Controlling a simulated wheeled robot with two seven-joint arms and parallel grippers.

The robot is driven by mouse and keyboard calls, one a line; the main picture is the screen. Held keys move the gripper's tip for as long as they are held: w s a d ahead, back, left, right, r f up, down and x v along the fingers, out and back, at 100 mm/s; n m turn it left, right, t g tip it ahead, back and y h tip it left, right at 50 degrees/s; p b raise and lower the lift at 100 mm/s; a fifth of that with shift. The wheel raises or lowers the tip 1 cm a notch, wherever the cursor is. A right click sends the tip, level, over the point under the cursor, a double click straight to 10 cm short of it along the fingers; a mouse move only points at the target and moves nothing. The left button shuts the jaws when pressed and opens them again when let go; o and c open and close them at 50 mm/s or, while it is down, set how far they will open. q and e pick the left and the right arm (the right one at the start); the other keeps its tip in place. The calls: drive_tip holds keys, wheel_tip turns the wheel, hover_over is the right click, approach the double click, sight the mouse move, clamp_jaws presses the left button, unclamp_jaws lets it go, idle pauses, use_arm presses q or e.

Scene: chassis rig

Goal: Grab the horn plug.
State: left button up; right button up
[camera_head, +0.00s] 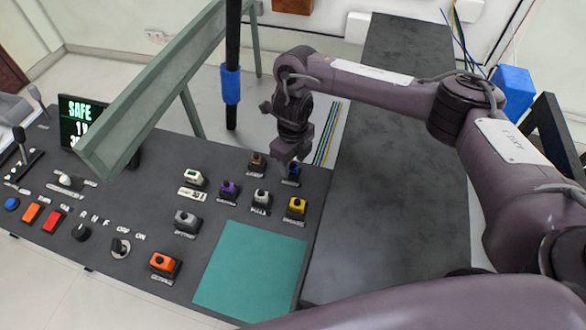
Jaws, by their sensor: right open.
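Several small plugs sit in sockets on the dark panel; their labels are too small to read, so I cannot tell which is the horn plug. A blue plug (293,172) is at the panel's far right edge. Around it are a brown plug (257,160), a purple plug (229,188), a grey-white plug (261,197) and a yellow plug (297,206). My right gripper (287,163) is open, pointing down just above or around the blue plug. Whether it touches the plug is hidden. My left gripper is not in view.
A teal mat (250,270) lies clear on the panel's front right. A green frame (150,95) crosses over the panel's back, near a "SAFE" screen (82,120). A black post with a blue sleeve (231,83) stands behind. A bare dark table (390,180) is right.

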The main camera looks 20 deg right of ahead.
drive_tip(key=shift+f, duration=0.55)
clamp_jaws()
drive_tip(key=shift+r, duration=0.15)
